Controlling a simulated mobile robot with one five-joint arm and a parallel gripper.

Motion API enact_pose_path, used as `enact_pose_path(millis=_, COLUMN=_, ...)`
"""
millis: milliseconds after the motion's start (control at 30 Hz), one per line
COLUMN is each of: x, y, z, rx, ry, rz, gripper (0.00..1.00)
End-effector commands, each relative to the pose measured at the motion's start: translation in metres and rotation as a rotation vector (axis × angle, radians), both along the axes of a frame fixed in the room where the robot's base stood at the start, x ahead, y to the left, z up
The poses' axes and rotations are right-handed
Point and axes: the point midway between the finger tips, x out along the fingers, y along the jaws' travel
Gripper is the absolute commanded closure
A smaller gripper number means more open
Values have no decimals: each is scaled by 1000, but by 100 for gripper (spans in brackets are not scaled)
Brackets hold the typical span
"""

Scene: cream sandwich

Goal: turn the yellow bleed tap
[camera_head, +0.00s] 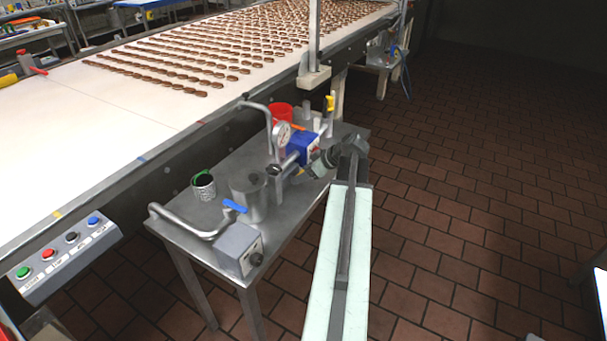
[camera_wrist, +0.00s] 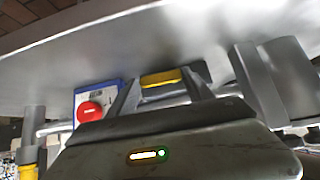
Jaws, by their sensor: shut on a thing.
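In the wrist view, a yellow tap handle (camera_wrist: 163,77) sits between the two fingers of my gripper (camera_wrist: 158,88), and the fingers are shut on it. In the head view, my gripper (camera_head: 318,165) is at the pump on the metal table, beside the blue box (camera_head: 301,147). In the wrist view, the blue box (camera_wrist: 84,97) with a round red button (camera_wrist: 90,111) is just left of my fingers.
Another yellow part (camera_head: 330,103) tops an upright post behind the pump. The conveyor (camera_head: 120,120) runs behind. Tiled floor is open on the right.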

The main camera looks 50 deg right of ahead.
Motion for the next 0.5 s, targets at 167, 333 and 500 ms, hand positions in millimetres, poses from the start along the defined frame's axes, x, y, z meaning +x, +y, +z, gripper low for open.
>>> enact_pose_path(millis=167, x=-1, y=-1, z=0, rx=-1, ry=0, rz=-4, gripper=18)
enact_pose_path(millis=333, x=0, y=-1, z=0, rx=-1, ry=0, rz=-2, gripper=18)
enact_pose_path(millis=500, x=-1, y=0, z=2, rx=-1, ry=0, rz=-1, gripper=18)
